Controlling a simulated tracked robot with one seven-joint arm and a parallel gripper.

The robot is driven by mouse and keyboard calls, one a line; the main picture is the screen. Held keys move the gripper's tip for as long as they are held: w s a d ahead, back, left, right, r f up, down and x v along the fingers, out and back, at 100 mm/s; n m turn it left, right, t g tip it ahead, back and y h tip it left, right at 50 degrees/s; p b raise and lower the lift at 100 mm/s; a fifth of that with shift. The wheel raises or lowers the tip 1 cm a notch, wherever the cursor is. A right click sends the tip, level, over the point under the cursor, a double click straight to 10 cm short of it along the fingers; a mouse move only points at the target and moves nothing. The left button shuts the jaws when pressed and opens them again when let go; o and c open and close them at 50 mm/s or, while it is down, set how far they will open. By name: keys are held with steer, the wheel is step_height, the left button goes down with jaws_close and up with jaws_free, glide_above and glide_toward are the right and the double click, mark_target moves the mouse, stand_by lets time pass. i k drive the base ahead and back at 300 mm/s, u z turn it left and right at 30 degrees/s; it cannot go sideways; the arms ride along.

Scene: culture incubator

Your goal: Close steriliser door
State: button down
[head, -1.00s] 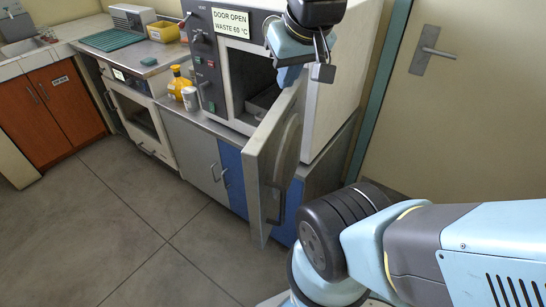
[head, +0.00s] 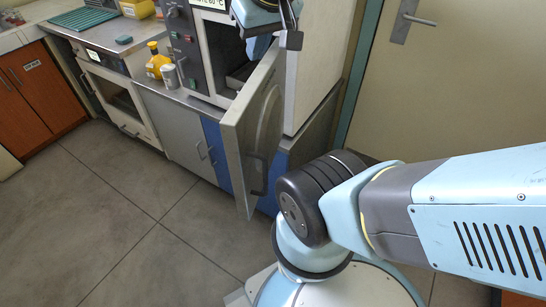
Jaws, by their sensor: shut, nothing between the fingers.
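The steriliser (head: 212,42) is a grey and white cabinet on the metal counter, with a dark open chamber. Its door (head: 238,133) is hinged at the right of the chamber and stands wide open, swung out toward me past the counter edge. A dark handle (head: 258,177) is on the door's lower part. My gripper (head: 263,47) is at the top of the picture, by the upper end of the door and in front of the chamber. It is shut and empty. Its tips are partly hidden, and I cannot tell whether they touch the door.
A yellow bottle (head: 157,62) and a white can (head: 169,77) stand on the counter left of the steriliser. Grey and blue cabinets are below. Open floor (head: 120,215) lies to the left. A beige room door (head: 395,90) is at the right. My arm fills the lower right.

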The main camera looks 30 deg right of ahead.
mark_target(251, 129)
steer(key=k, duration=1.45)
steer(key=z, duration=0.7)
steer(key=i, duration=0.5)
steer(key=z, duration=0.05)
